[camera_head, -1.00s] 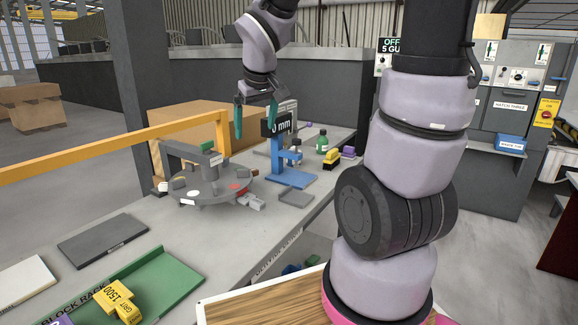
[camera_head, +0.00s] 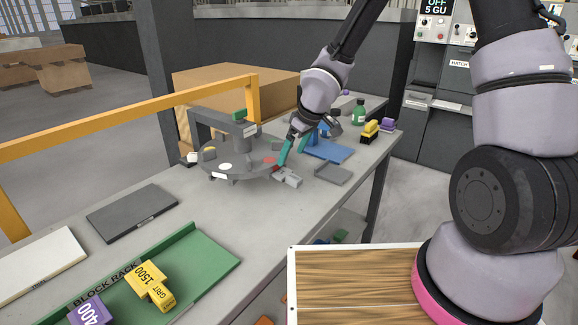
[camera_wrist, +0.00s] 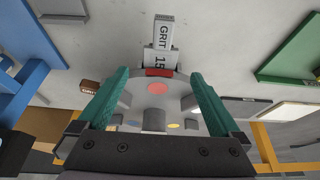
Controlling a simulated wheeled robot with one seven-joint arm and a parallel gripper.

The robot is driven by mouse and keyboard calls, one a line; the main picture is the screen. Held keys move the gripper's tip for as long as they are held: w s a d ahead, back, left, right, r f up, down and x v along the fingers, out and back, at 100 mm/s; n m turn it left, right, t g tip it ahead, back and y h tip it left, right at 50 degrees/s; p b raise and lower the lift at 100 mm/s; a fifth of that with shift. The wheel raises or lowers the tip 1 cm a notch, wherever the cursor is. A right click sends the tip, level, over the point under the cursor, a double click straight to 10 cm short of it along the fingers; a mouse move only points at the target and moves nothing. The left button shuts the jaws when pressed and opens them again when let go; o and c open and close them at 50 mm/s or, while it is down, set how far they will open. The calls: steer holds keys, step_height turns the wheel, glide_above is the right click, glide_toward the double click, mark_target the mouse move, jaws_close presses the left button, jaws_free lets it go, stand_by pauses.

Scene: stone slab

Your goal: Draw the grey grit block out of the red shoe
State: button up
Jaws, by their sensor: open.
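The grey grit block (camera_wrist: 161,58) lies with its end at the small red shoe (camera_wrist: 159,73) on the rim of a round grey turntable (camera_wrist: 186,88). Its pale face reads "GRIT" and "15". In the head view the block (camera_head: 289,179) sticks out from the turntable's right side, and the shoe is mostly hidden by a finger. My gripper (camera_wrist: 158,72) is open, its teal fingers apart on either side of the shoe in the wrist view, nothing between them clearly held. In the head view my gripper (camera_head: 291,155) is just above the block; the exact height gap is unclear.
A green block rack (camera_head: 205,262) with yellow and purple blocks is at front left. A dark grey plate (camera_head: 132,212) lies behind it. A blue stand (camera_head: 330,150) is close right of my gripper. A yellow rail (camera_head: 130,125) crosses behind the turntable. Bare bench lies in front.

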mark_target(297, 179)
steer(key=x, duration=0.8)
steer(key=shift+a, duration=0.1)
jaws_close()
steer(key=shift+s+d, duration=0.8)
steer(key=shift+d, duration=0.25)
steer(key=shift+s+d, duration=0.8)
steer(key=shift+d, duration=0.2)
steer(key=shift+r, duration=0.1)
steer(key=shift+s+d+r, duration=0.5)
steer(key=shift+d+r, duration=0.1)
steer(key=shift+r, duration=0.1)
steer(key=shift+s+d+r, duration=0.45)
steer(key=shift+d+r, duration=0.15)
steer(key=shift+r, duration=0.1)
